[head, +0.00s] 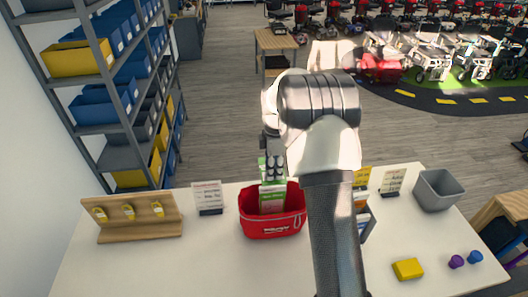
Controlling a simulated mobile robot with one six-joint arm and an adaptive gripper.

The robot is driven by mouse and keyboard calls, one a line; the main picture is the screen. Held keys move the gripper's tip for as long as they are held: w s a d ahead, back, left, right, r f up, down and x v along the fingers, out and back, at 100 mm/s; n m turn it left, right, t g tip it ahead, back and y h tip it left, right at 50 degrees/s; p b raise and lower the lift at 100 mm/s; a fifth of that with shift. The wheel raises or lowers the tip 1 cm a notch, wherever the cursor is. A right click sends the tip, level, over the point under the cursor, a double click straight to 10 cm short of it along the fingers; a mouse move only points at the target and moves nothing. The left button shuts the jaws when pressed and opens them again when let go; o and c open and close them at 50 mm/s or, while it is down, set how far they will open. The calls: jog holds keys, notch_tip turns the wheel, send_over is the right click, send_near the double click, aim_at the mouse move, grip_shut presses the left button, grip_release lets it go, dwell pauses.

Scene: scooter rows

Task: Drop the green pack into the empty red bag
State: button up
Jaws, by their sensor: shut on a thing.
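The red bag (272,228) stands open on the white table, left of my arm. A green and white pack (271,198) is upright at the bag's mouth, its lower part in front of the dark interior and inside the rim. My gripper (272,170) is above the bag and shut on the top of the pack. My arm hides part of the gripper and the table to the right. I cannot tell whether the pack touches the bag's bottom.
On the white table (150,265) are a wooden stand with yellow items (140,228), sign cards (208,197), a grey bin (436,190), a yellow block (408,269) and purple and blue knobs (456,261). Shelves with bins (115,75) stand at left. The table's front left is clear.

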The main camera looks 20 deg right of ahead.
jog(key=shift+r, duration=0.15)
jog(key=shift+s, duration=0.1)
jog(key=shift+f+b, duration=0.3)
notch_tip(320, 180, down, 5)
jog(key=b, duration=0.3)
jog(key=shift+s+f, duration=0.1)
jog(key=o, duration=1.1)
jog(key=shift+o, duration=0.2)
notch_tip(320, 180, up, 12)
jog(key=shift+r, duration=0.1)
